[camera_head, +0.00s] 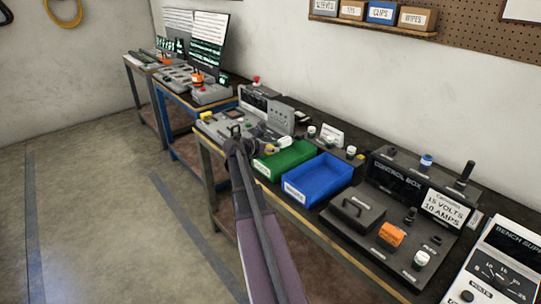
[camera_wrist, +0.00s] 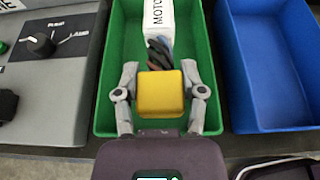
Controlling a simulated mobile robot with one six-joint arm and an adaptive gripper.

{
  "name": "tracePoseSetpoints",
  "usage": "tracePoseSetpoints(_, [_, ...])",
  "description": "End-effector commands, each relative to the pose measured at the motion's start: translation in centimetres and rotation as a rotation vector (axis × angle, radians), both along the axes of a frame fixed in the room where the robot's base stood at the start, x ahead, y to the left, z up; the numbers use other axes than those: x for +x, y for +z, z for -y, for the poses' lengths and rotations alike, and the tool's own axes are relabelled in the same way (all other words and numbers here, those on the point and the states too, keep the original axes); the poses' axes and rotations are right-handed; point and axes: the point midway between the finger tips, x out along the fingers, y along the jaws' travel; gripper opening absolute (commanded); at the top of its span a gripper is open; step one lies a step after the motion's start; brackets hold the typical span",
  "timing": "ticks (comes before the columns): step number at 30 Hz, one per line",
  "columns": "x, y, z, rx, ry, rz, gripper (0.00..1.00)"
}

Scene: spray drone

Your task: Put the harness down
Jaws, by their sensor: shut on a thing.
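In the wrist view my gripper (camera_wrist: 160,92) is shut on the yellow block (camera_wrist: 160,95) of the harness, with one finger on each side. Dark and reddish wires (camera_wrist: 158,55) run from the block toward a white part (camera_wrist: 158,18) lettered "MOTO", the rest of which is cut off by the frame. The harness shows over the green bin (camera_wrist: 105,110); I cannot tell whether it touches the bin floor. In the head view the green bin (camera_head: 290,155) stands on the bench, with my arm reaching up to its left; the gripper's fingers are small there.
A blue bin (camera_wrist: 268,115) is right beside the green one. A grey panel with knobs (camera_wrist: 50,85) stands close on the left. In the head view the control box (camera_head: 405,200) is right of the bins, and a bench supply (camera_head: 500,265) is at the lower right.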

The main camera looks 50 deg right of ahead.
Motion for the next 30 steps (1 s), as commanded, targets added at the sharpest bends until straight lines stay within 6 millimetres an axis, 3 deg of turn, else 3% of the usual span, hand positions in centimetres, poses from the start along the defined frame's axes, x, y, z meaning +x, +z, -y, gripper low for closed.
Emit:
tracePoseSetpoints(11, [0.8,-0.1,1.2,-0.001,0.0,0.0,0.0])
tracePoseSetpoints(21, [0.6,-3.1,1.2,-0.001,0.0,0.0,0.0])
tracePoseSetpoints(30, [0.6,-3.6,1.2,-0.001,-0.001,0.0,0.0])
